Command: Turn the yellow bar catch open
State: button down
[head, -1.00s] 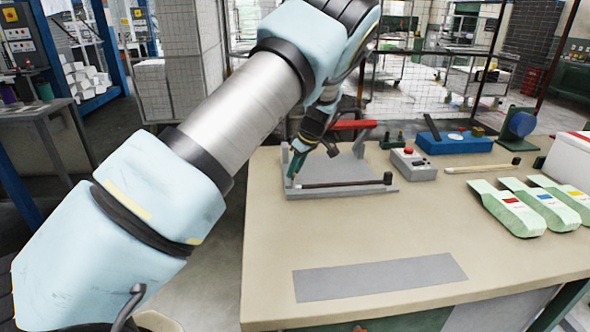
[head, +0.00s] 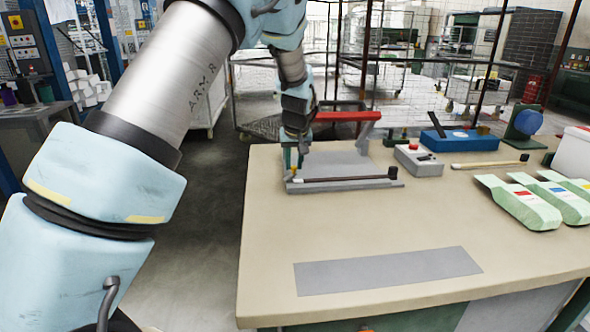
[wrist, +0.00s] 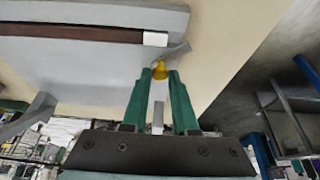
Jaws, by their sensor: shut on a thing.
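The yellow bar catch (wrist: 160,70) is a small yellow piece at the near left corner of the grey press plate (wrist: 65,58). In the wrist view it sits between the green fingertips of my gripper (wrist: 160,76), which is shut on it. In the head view my gripper (head: 294,172) points down at the plate's left end, and the fingers mostly hide the catch. A dark bar (head: 345,179) lies along the plate's front edge, with a black knob at its right end. In the wrist view its pale end (wrist: 155,39) lies close to the catch.
A red bar (head: 347,116) on a grey upright stands behind the plate. The table front is clear around a flat grey strip (head: 387,270).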

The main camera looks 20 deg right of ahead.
jog(key=m, duration=0.1)
jog(key=m+h+b, duration=0.1)
jog(key=m, duration=0.2)
jog(key=shift+w+a+m+g+h, duration=0.2)
jog(key=shift+a+m+g+h, duration=0.1)
jog(key=shift+g, duration=0.1)
jog(key=m+g, duration=0.1)
jog(key=m, duration=0.3)
jog(key=shift+h, duration=0.4)
jog(key=shift+m+g, duration=0.3)
jog(key=shift+m, duration=0.1)
jog(key=c, duration=0.7)
grip_release()
jog(key=b+v, duration=0.2)
jog(key=v, duration=0.8)
jog(key=shift+a+r+b, duration=0.25)
jog(key=shift+r+b, duration=0.1)
